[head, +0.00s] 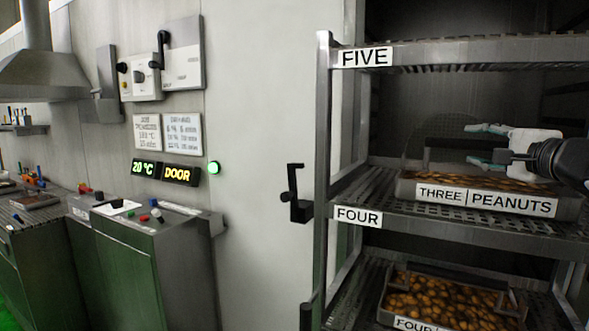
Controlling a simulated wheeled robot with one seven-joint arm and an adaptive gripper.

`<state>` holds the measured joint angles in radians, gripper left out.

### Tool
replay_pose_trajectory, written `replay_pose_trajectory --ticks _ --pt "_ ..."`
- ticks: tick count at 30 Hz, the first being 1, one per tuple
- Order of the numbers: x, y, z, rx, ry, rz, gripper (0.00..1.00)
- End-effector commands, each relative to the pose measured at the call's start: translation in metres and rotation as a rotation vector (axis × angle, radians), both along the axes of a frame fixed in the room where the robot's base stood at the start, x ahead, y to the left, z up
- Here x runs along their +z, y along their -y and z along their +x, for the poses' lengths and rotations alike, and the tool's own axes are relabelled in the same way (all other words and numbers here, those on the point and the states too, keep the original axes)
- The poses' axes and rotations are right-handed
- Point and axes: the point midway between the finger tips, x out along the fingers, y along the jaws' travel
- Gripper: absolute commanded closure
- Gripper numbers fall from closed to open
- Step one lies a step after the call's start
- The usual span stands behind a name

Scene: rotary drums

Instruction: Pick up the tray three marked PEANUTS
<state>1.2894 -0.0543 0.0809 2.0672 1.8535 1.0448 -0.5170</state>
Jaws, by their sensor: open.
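The tray marked THREE PEANUTS (487,199) sits on a rack shelf at the right, full of brown nuts, with its label facing me. A dark handle (428,156) rises from it, partly hidden by my gripper. My gripper (479,146) reaches in from the right, just above the tray. Its two teal-tipped fingers point left and stand apart, one above the other. I see nothing between them. I cannot tell whether the fingers touch the handle or stand in front of it.
The shelf marked FIVE (367,57) lies above my gripper. Below, a tray marked FOUR (452,300) stands under the shelf marked FOUR (357,215). A rack post (323,150) and a black door latch (297,194) stand at the left. A control desk (150,225) is farther left.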

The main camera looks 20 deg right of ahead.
Motion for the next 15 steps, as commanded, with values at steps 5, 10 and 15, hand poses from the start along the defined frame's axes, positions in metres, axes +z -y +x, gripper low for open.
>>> replay_pose_trajectory --ticks 5,10,15 --pt "-0.0001 0.0011 0.0049 -0.001 0.0 0.001 0.57" --pt "-0.0001 0.0009 0.0047 -0.001 0.0 0.0 0.68" --pt "-0.0002 0.0009 0.0046 0.0 0.0 0.0 1.0"
